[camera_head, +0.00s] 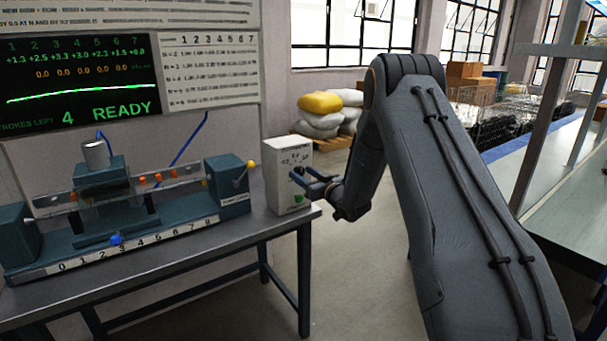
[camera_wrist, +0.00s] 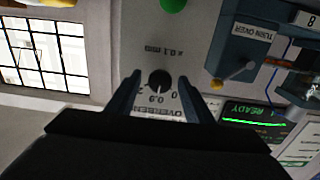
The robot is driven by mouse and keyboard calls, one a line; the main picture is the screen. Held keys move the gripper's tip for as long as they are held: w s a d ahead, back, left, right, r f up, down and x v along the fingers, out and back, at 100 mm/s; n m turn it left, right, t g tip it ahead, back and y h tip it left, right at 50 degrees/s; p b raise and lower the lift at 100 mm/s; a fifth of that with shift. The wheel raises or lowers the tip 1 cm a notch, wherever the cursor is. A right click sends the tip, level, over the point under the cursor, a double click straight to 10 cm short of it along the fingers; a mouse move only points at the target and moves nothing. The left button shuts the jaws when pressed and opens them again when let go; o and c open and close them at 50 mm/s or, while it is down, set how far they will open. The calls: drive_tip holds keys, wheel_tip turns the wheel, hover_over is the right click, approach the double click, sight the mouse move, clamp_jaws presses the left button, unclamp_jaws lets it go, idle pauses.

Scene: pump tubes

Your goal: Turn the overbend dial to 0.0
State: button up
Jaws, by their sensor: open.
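The overbend dial (camera_wrist: 160,79) is a small round black knob with a white pointer mark. It sits on the face of a white control box (camera_head: 290,172) at the right end of the bench. In the wrist view the panel print appears upside down, and the pointer mark points toward the printed numbers below the knob; its exact setting is too small to tell. My gripper (camera_wrist: 160,84) is open, with one finger on each side of the dial and a gap to it. In the head view my gripper (camera_head: 314,181) is at the box's front, and its fingers partly cover the dial.
A green button (camera_head: 299,198) is low on the box; it also shows in the wrist view (camera_wrist: 173,4). The blue-grey tube fixture (camera_head: 130,205) stands left of it on the bench (camera_head: 170,262). A black screen (camera_head: 80,82) reads READY.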

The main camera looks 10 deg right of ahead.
drive_tip(key=shift+w, duration=0.15)
drive_tip(key=c, duration=1)
drive_tip(key=shift+n+b, duration=0.4)
drive_tip(key=n+b, duration=0.3)
drive_tip(key=shift+f+n, duration=0.15)
drive_tip(key=shift+n, duration=0.15)
drive_tip(key=shift+n+b, duration=1.7)
drive_tip(key=shift+n, duration=0.5)
drive_tip(key=o, duration=1)
